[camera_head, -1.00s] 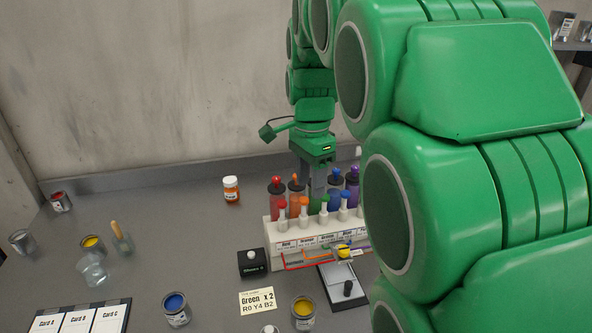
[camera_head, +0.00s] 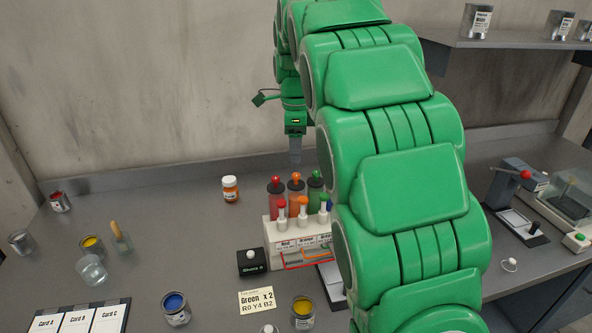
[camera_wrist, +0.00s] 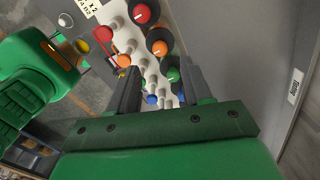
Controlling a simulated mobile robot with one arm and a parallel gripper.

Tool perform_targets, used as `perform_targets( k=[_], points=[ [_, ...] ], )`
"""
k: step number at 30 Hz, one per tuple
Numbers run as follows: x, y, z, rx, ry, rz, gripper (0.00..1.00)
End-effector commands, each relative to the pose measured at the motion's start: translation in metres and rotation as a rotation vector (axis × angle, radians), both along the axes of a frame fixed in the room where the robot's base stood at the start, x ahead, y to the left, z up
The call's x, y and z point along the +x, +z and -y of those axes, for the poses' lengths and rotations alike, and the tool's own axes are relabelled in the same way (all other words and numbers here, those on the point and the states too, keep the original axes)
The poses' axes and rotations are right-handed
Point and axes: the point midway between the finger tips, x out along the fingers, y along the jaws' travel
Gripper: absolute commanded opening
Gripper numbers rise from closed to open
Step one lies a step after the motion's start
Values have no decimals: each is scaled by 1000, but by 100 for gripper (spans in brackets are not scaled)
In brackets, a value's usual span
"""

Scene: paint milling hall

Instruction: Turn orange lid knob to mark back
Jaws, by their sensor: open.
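The orange lid knob (camera_head: 296,176) tops an orange bottle (camera_head: 296,205) in the back row of the white rack, between a red-knobbed bottle (camera_head: 276,190) and a green-knobbed one (camera_head: 316,190). My gripper (camera_head: 295,160) hangs just above and apparently behind the orange knob, empty. In the wrist view my open gripper (camera_wrist: 161,70) has its two dark fingers spread either side of the row of lids. The orange knob (camera_wrist: 159,47) shows there on a black round lid, beyond the fingertips, with the green knob (camera_wrist: 172,74) nearer. The knob's marks are too small to read.
My arm hides the rack's right end. Bare bench lies behind the jar.

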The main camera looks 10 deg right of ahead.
Motion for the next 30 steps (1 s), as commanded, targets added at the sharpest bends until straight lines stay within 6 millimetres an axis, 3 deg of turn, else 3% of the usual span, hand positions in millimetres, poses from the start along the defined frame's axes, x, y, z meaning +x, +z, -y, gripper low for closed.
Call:
perform_targets(
  k=[15, 25, 30],
  points=[
    [-1, -62, 0, -1, 2, -1, 49],
    [0, -68, 0, 0, 2, 1, 49],
    [0, -67, 0, 0, 2, 1, 25]
  ],
)
